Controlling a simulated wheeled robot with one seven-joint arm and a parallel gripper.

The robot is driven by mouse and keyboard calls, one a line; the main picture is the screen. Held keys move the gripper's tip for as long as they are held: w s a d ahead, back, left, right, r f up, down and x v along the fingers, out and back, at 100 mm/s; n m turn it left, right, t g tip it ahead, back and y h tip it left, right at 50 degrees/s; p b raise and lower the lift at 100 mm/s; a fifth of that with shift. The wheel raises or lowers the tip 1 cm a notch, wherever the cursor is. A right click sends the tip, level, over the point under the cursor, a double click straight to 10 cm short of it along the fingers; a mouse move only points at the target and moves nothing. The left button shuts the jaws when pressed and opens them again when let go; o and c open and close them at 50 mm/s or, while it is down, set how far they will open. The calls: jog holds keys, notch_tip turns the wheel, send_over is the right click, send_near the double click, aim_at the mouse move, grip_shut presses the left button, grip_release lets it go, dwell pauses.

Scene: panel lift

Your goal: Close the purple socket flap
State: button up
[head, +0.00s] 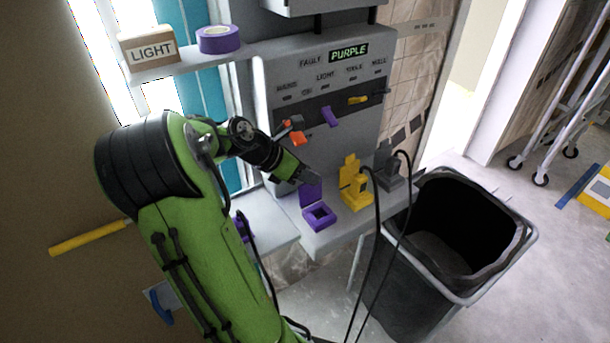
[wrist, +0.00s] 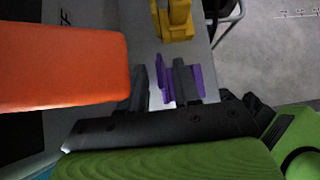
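The purple socket (head: 319,217) sits at the front left of the grey shelf in the head view. Its purple flap (head: 311,194) stands up at the back edge, so the opening is uncovered. My gripper (head: 311,177) is at the top of the flap, close above it. In the wrist view the two dark fingers of my gripper (wrist: 161,86) are apart, with purple parts (wrist: 166,78) showing between and beside them. I cannot tell whether a finger touches the flap.
A yellow socket (head: 355,197) with a raised flap and a grey socket (head: 391,177) stand to the right, with black cables. An orange lever (head: 297,140) on the panel is close to my wrist and looms large in the wrist view (wrist: 60,68). A black bin (head: 440,260) stands right.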

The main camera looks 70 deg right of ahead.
jog(key=shift+r, duration=0.1)
grip_shut()
dwell(1.2)
